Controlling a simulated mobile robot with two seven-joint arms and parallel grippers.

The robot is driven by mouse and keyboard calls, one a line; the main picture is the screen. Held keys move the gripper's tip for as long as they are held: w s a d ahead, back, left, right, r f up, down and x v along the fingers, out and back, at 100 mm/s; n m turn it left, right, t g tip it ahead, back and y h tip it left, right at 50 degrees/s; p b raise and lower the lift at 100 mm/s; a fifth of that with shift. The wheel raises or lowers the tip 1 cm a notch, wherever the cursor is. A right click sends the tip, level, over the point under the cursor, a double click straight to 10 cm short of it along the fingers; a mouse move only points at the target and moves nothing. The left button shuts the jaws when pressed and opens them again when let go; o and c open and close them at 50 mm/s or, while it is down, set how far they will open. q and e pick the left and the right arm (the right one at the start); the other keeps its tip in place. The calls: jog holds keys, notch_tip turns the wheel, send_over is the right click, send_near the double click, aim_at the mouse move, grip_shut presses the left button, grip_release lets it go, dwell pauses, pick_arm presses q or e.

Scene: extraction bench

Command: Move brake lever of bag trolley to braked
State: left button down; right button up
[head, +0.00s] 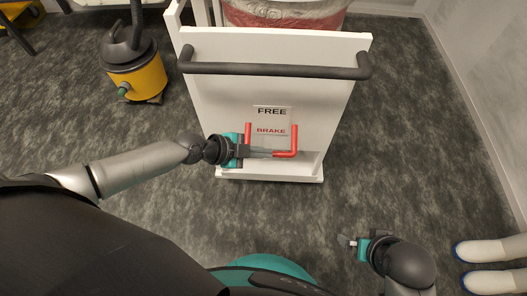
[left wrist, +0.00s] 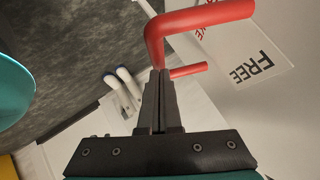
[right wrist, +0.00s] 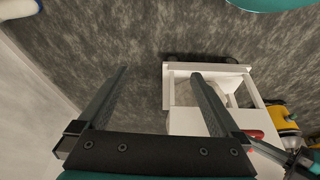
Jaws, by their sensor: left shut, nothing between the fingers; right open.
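The white bag trolley (head: 220,103) stands ahead with its front panel facing me. Its red brake lever (head: 294,138) is on the lower part of the panel, with upright ends on both sides of the BRAKE label (head: 271,131) and its lower part below it. The FREE label (head: 271,111) is higher. My left gripper (head: 270,153) is shut and empty, across the lever's lower part and hiding some of it. In the left wrist view the red lever (left wrist: 200,20) lies right by its fingertips (left wrist: 160,75); contact is unclear. My right gripper (head: 347,241) is open and empty, away from the trolley.
A dark push bar (head: 275,70) crosses the trolley's top. A red bag (head: 285,14) is behind the panel. A yellow vacuum cleaner (head: 138,78) stands at the left. The carpet right of the trolley is clear.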

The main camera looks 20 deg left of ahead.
pick_arm(q)
jog(key=shift+f+m+t+b, duration=0.3)
jog(key=shift+f+t+b, duration=0.3)
jog(key=shift+b, duration=0.4)
pick_arm(e)
jog(key=shift+t, duration=0.4)
jog(key=shift+s+r, duration=0.1)
jog(key=shift+r, duration=2.45)
pick_arm(q)
jog(key=d+r+p+v, duration=0.2)
jog(key=p+v, duration=0.5)
jog(key=v, duration=0.5)
jog(key=shift+s+r, duration=0.3)
jog(key=shift+s, duration=0.05)
pick_arm(e)
jog(key=s+f+g, duration=0.1)
jog(key=s+f, duration=0.1)
jog(key=f, duration=0.5)
jog(key=s+f+g, duration=0.1)
jog(key=s+f, duration=0.2)
jog(key=f, duration=0.4)
jog(key=shift+s+d, duration=0.15)
jog(key=shift+s, duration=0.2)
pick_arm(q)
jog(key=shift+a, duration=0.1)
